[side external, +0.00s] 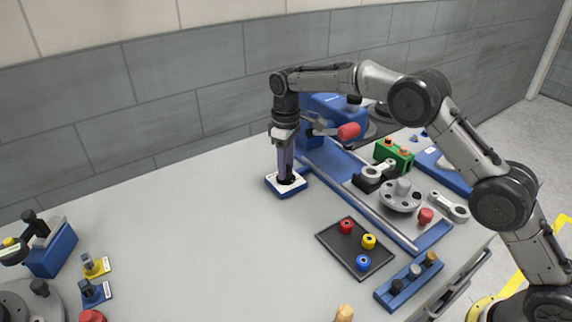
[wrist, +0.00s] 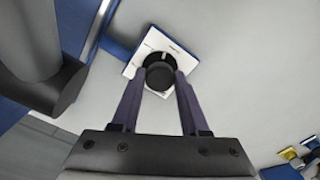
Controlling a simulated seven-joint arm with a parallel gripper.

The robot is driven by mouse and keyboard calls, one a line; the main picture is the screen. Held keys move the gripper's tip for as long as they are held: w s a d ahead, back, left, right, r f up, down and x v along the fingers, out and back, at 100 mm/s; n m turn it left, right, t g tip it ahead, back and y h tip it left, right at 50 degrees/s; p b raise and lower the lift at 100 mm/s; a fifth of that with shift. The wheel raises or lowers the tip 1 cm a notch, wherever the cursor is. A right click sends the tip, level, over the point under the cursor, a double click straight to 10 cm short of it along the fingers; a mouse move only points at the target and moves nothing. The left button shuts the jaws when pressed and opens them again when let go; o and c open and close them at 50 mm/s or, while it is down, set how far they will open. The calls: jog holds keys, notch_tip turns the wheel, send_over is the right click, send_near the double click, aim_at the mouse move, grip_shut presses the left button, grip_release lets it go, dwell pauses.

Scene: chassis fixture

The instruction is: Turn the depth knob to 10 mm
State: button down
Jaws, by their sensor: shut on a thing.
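The depth knob is a black round knob (wrist: 160,72) on a white dial plate (wrist: 139,60) with a blue base. In the side external view the dial plate (side external: 286,187) sits on the table at the foot of the blue machine, and the knob is mostly hidden by my fingers. My gripper (wrist: 156,82) points down with its two purple fingers on either side of the knob, shut on it. It also shows in the side external view (side external: 286,172). A light mark shows on the knob's top near its far edge. The scale print is too small to read.
The blue machine (side external: 325,150) with a red-handled lever (side external: 348,131) stands right beside my gripper. A dark tray (side external: 340,262) with coloured pieces, a blue block with pegs (side external: 408,282) and metal parts lie to the right.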

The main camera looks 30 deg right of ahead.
jog(key=shift+r+m, duration=0.1)
jog(key=shift+m, duration=0.4)
jog(key=shift+c, duration=2.1)
grip_release()
notch_tip(320, 180, up, 14)
